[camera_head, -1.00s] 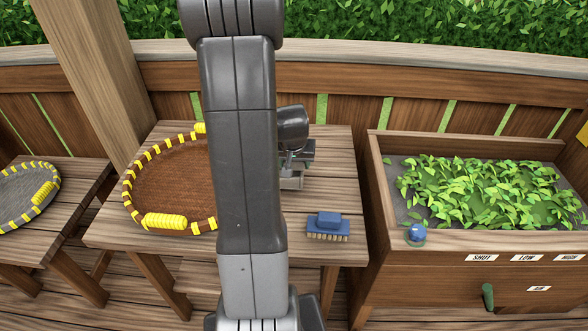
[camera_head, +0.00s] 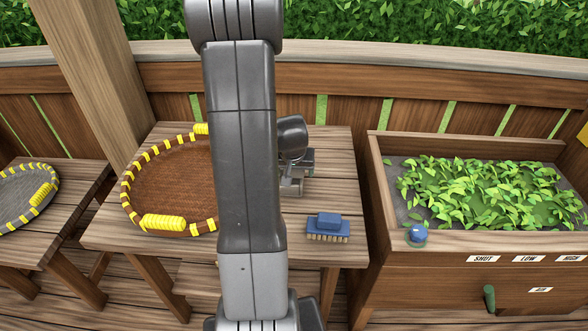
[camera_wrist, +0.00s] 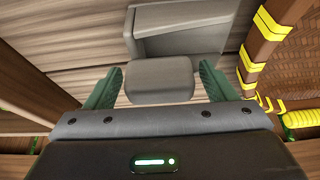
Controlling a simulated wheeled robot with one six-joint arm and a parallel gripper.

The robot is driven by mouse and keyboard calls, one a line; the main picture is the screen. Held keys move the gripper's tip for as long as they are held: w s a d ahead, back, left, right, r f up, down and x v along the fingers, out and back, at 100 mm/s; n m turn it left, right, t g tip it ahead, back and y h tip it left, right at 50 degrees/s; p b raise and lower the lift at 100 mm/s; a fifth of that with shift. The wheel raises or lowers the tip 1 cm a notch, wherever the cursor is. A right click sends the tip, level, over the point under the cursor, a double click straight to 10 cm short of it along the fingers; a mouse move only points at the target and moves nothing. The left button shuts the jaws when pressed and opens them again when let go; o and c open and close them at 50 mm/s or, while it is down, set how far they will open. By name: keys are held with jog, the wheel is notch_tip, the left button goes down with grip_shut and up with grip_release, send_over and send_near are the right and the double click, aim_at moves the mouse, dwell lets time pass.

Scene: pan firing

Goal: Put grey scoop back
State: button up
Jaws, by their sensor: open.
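The grey scoop (camera_wrist: 180,42) lies on the wooden table in the wrist view, with its blocky grey end (camera_wrist: 160,80) toward me. My gripper (camera_wrist: 161,70) is open, with one green finger on each side of that end. Small gaps seem to show between the fingers and the scoop, and I cannot tell whether they touch. In the head view my arm hides most of this spot; only some grey parts show right of it, and I cannot tell scoop from gripper there.
A brown woven tray (camera_head: 128,195) with yellow wraps lies left of my arm. A blue brush (camera_head: 327,227) lies at the table's front right. A planter box (camera_head: 395,240) of green leaves stands right, with a blue knob (camera_head: 416,234). Another grey tray (camera_head: 40,207) is far left.

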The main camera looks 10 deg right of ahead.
jog(key=shift+r+p, duration=0.1)
jog(key=shift+p, duration=0.25)
jog(key=w+v, duration=0.1)
jog(key=v, duration=1.2)
jog(key=shift+s+d+r, duration=0.15)
jog(key=shift+d+r, duration=0.05)
jog(key=shift+r, duration=0.25)
jog(key=x, duration=0.9)
jog(key=s+x, duration=0.1)
jog(key=x, duration=0.4)
jog(key=shift+a+f+b, duration=0.25)
jog(key=shift+b, duration=0.1)
jog(key=shift+r, duration=0.2)
jog(key=shift+p, duration=0.35)
